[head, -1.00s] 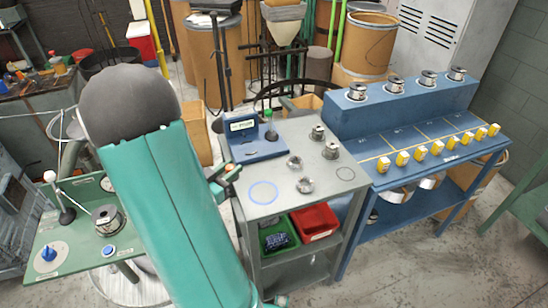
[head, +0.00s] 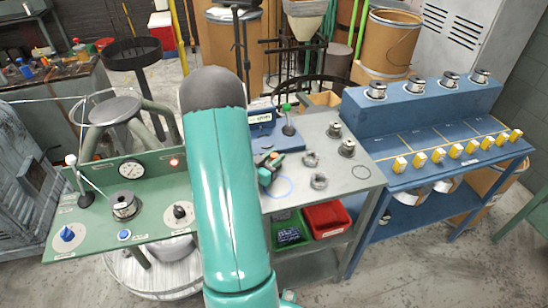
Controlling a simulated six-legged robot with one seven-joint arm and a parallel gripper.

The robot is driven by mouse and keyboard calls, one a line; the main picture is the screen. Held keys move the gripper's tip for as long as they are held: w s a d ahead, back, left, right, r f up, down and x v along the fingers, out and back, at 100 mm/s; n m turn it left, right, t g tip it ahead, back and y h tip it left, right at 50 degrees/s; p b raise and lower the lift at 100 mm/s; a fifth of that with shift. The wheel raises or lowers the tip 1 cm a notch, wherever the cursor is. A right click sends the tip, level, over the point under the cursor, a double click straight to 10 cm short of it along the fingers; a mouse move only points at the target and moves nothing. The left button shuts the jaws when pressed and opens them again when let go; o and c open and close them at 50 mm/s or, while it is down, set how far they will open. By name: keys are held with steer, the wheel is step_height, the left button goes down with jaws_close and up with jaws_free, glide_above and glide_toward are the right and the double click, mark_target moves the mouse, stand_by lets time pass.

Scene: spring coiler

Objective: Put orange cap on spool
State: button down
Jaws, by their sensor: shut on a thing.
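My gripper (head: 269,166), dark with green parts, is just right of my teal arm. It is above the grey table near the blue ring mark and the blue device. A metal spool (head: 123,205) stands on the green panel at the left, well apart from my gripper. Other metal spools (head: 347,148) stand on the grey table, and several more are on the blue bench's raised shelf.
The green panel (head: 150,228) also carries a gauge (head: 132,169), a black knob (head: 181,211), a blue knob (head: 67,233) and an upright lever (head: 77,180). A blue device (head: 270,141) with a green-topped lever sits behind my gripper. Yellow blocks (head: 438,156) line the blue bench.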

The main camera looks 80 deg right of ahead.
steer(key=shift+f, duration=0.1)
steer(key=c, duration=1.5)
jaws_free()
